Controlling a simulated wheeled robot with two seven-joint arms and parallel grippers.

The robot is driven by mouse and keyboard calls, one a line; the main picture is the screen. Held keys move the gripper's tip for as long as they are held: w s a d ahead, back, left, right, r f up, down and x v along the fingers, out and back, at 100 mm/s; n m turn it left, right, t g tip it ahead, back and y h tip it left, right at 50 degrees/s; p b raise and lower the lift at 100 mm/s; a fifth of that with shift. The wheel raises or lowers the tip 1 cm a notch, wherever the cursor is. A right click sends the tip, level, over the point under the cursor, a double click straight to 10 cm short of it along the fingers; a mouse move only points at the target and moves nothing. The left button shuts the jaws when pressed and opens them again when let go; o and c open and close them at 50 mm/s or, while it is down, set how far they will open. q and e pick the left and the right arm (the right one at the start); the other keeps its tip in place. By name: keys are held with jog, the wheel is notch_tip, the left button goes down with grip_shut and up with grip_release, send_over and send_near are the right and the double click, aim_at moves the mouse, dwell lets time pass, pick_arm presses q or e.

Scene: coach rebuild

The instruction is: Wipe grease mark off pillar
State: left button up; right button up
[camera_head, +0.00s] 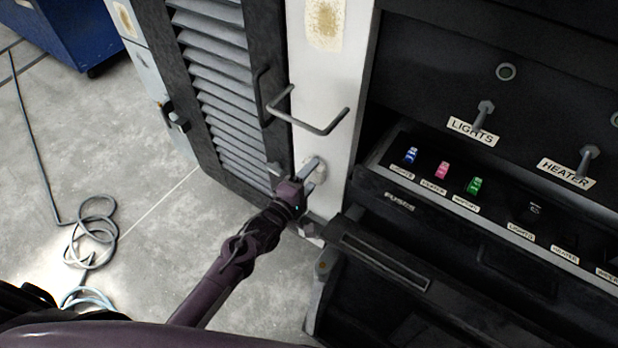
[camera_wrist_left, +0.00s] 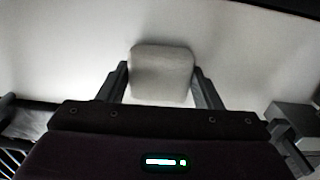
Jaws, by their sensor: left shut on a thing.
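The white pillar (camera_head: 325,110) stands between a louvred door and a dark control cabinet. A yellow-brown stained patch (camera_head: 325,22), which looks like the grease mark, is high on the pillar at the top edge of the head view. My left gripper (camera_head: 309,176) is at the lower part of the pillar, well below that patch. It is shut on a pale grey-white pad (camera_wrist_left: 161,74), which shows between the fingers in the left wrist view and faces a pale surface. Whether the pad touches the pillar I cannot tell. My right gripper is not in view.
A bent grey handle (camera_head: 322,130) sticks out above my left gripper. The louvred door (camera_head: 215,70) is to the left. The control cabinet (camera_head: 440,60) with coloured fuses and an open drawer-like front is to the right. A cable (camera_head: 92,222) lies on the floor.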

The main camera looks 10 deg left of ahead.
aim_at(320, 156)
pick_arm(q)
jog(key=shift+w+d, duration=0.1)
jog(key=shift+w, duration=0.2)
notch_tip(320, 156, up, 4)
jog(key=p, duration=0.4)
jog(key=shift+s+r, duration=0.1)
jog(key=shift+f+b, duration=1.6)
jog(key=shift+f, duration=0.5)
jog(key=shift+r, duration=0.1)
